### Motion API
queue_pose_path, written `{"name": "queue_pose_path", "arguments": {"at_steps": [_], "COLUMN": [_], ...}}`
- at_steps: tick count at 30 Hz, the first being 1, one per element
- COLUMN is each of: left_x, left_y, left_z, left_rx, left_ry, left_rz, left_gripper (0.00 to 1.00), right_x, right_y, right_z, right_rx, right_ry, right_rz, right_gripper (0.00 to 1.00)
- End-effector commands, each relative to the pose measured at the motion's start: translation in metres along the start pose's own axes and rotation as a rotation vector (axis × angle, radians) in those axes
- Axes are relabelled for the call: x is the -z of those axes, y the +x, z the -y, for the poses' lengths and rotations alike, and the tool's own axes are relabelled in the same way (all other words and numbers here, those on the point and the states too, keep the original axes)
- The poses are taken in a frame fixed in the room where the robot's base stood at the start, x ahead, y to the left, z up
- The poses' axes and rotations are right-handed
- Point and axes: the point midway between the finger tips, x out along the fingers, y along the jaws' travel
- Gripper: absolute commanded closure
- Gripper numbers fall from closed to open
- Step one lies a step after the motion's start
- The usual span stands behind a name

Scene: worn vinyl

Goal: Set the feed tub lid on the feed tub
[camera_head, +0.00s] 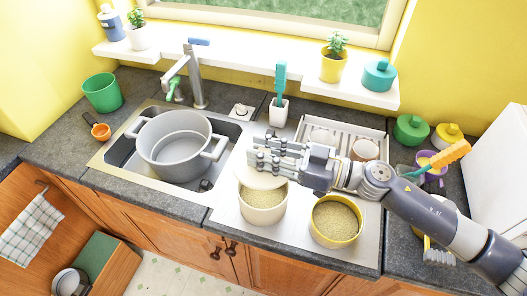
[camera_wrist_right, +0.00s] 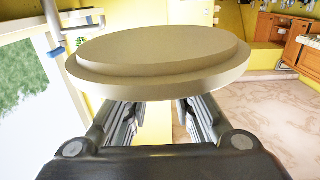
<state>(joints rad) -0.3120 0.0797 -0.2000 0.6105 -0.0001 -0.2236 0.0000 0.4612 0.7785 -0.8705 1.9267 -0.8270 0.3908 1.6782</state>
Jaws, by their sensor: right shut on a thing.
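My right gripper (camera_head: 262,152) comes in from the right and is shut on the cream feed tub lid (camera_head: 256,179). In the right wrist view the lid (camera_wrist_right: 158,55) is a round, stepped disc beyond the fingers (camera_wrist_right: 158,108). The cream feed tub (camera_head: 262,214) stands upright on the steel drainboard, filled with yellowish grain. The lid is over the tub's back left part in the head view, and the grain shows in front of it. I cannot tell whether lid and rim touch. My left gripper is not in view.
A yellow tub (camera_head: 335,238) of similar grain stands close to the right of the cream tub. A large grey pot (camera_head: 172,150) sits at the sink on the left. A dish rack (camera_head: 375,126) and a white holder with a teal brush (camera_head: 279,110) stand behind.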

Motion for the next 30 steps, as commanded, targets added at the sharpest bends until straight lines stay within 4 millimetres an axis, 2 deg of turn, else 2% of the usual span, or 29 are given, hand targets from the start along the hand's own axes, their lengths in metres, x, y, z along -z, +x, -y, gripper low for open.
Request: {"name": "queue_pose_path", "arguments": {"at_steps": [5, 7, 15, 30], "left_x": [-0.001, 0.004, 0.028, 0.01], "left_y": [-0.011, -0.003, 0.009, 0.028], "left_z": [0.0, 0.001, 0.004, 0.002], "left_rx": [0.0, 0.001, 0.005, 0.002], "left_ry": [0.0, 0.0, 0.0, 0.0], "left_rz": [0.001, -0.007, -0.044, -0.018], "left_gripper": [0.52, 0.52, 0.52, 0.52], "right_x": [0.004, -0.007, -0.029, -0.065], "right_y": [0.0, 0.0, 0.0, 0.0], "right_z": [0.0, 0.0, 0.0, 0.0], "right_rx": [0.0, 0.0, 0.0, 0.0], "right_ry": [0.002, 0.001, 0.002, 0.0], "right_rz": [0.0, -0.001, 0.0, -0.001], "right_gripper": [1.0, 1.0, 1.0, 1.0]}}
